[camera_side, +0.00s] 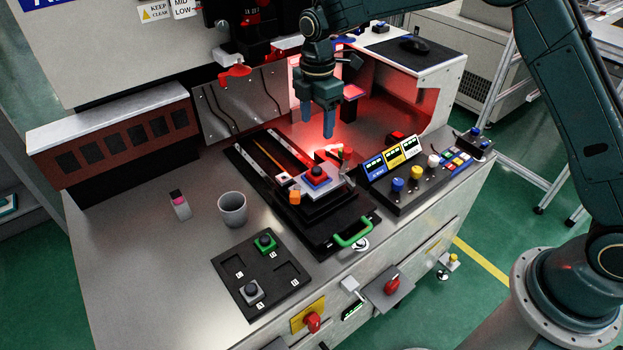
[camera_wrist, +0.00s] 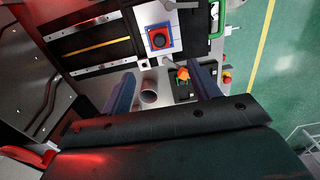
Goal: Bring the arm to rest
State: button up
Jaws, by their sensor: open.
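My gripper (camera_side: 318,122) hangs with its fingers pointing down above the back of the black slide fixture, under red light. Its two blue fingers are apart with nothing between them. In the wrist view the open fingers (camera_wrist: 163,92) show at the lower middle, with the grey cup and part of the black tray seen far below between them. A part with a dark round top on a red and blue base (camera_side: 317,177) sits on the fixture (camera_side: 347,213), in front of and below the gripper. It also shows in the wrist view (camera_wrist: 159,40).
A grey cup (camera_side: 233,209) and a small pink-topped bottle (camera_side: 180,204) stand on the left of the bench. A black tray (camera_side: 285,291) holds a green and a grey piece. A button panel (camera_side: 418,185) is at right. A machine head (camera_side: 240,45) stands close left of my gripper.

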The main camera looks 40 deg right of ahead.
jog(key=s+d+r+m+t, duration=0.1)
jog(key=s+d+r+m, duration=0.25)
jog(key=s+r, duration=0.45)
jog(key=s+d+r+m+t, duration=0.2)
jog(key=s+r+m, duration=0.3)
jog(key=s+r, duration=0.3)
jog(key=s+d+m+t, duration=0.2)
jog(key=s+m, duration=0.7)
jog(key=s, duration=1.1)
jog(key=shift+d+f+t, duration=0.15)
jog(key=shift+d+t, duration=0.15)
jog(key=shift+d, duration=0.55)
